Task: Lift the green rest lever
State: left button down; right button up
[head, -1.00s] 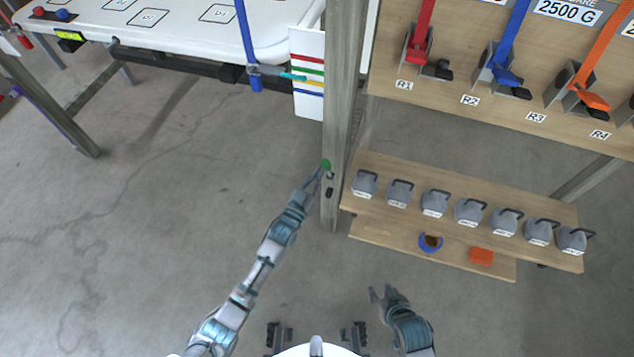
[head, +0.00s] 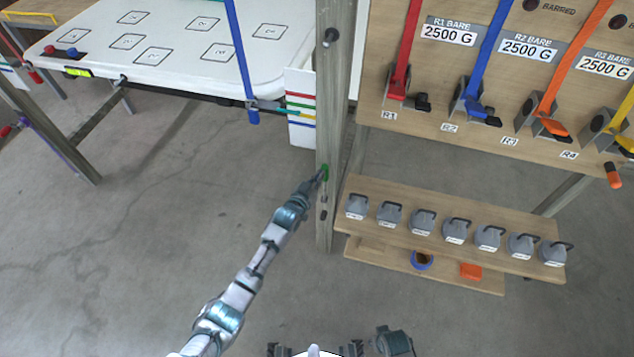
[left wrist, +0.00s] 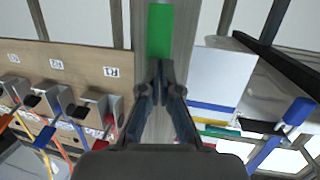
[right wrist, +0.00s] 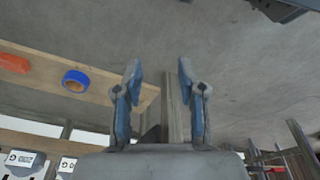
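The green rest lever (head: 326,172) is on the wooden post (head: 328,120), above two small dark fittings. In the left wrist view it is a flat green bar (left wrist: 160,30) in front of the post. My left gripper (head: 320,177) is at the lever in the head view. In the left wrist view its fingertips (left wrist: 160,68) are together at the near end of the green bar; I cannot tell whether they touch it. My right gripper (right wrist: 159,75) is open and empty; its arm shows at the bottom of the head view.
A shelf (head: 390,240) with several grey weights stands right of the post. Above it is a board (head: 470,138) with coloured straps and levers. A white table (head: 180,70) and a colour-striped panel (head: 300,135) are left of the post. The floor below is clear.

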pick_arm(q)
jog(key=shift+w+d+r+g, duration=0.15)
jog(key=shift+w+r+g, duration=0.15)
jog(key=shift+w, duration=0.2)
pick_arm(e)
jog(key=shift+s+f, duration=0.3)
jog(key=shift+f, duration=0.4)
pick_arm(q)
jog(key=shift+r, duration=0.1)
